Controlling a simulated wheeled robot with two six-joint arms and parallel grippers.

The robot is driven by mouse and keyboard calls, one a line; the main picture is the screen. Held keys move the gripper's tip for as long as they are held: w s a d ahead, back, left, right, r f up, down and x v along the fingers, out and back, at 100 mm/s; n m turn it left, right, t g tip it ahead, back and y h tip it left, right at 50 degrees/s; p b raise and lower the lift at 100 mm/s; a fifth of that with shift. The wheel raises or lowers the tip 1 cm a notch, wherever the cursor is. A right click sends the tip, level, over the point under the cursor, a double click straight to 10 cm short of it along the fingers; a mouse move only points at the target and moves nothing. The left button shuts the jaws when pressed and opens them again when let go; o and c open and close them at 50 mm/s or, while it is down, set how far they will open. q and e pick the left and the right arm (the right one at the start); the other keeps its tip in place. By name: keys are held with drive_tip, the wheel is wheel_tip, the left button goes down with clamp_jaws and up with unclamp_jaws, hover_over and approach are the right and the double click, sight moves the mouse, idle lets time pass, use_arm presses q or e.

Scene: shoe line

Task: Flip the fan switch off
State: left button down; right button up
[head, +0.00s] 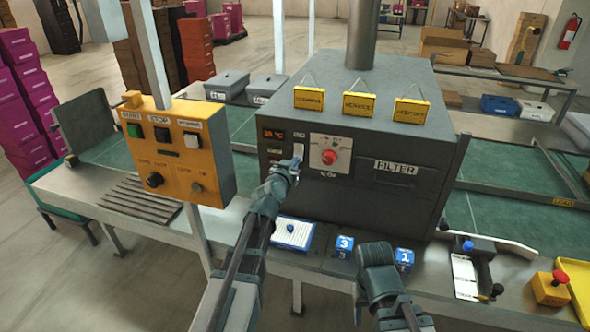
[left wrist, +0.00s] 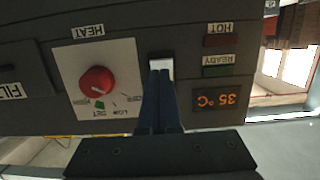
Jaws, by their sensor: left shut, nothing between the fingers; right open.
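The dark grey heater box (head: 345,100) has a front panel with a small pale switch (head: 298,149) between the temperature display (head: 273,134) and the red heat dial (head: 329,157). I take this for the fan switch; its label is not readable. In the left wrist view, which is upside down, the switch (left wrist: 160,66) sits just beyond my fingertips. My left gripper (head: 296,164) is shut and empty, its tips at or very near the switch's edge; I cannot tell whether they touch. Whether the switch is on or off is unclear. My right gripper (head: 373,250) is open, low before the bench.
A yellow control box (head: 178,150) with buttons and knobs stands left of my left arm. Blue numbered blocks (head: 404,256) and a blue-white tray (head: 292,233) lie on the bench below the panel. A red-knobbed yellow box (head: 551,288) is at the right.

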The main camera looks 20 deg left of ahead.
use_arm(q)
drive_tip(key=shift+w+f, duration=0.15)
drive_tip(key=shift+w, duration=0.45)
use_arm(e)
drive_tip(key=shift+w+d+f, duration=0.1)
drive_tip(key=shift+w+d, duration=0.05)
drive_tip(key=shift+d, duration=0.05)
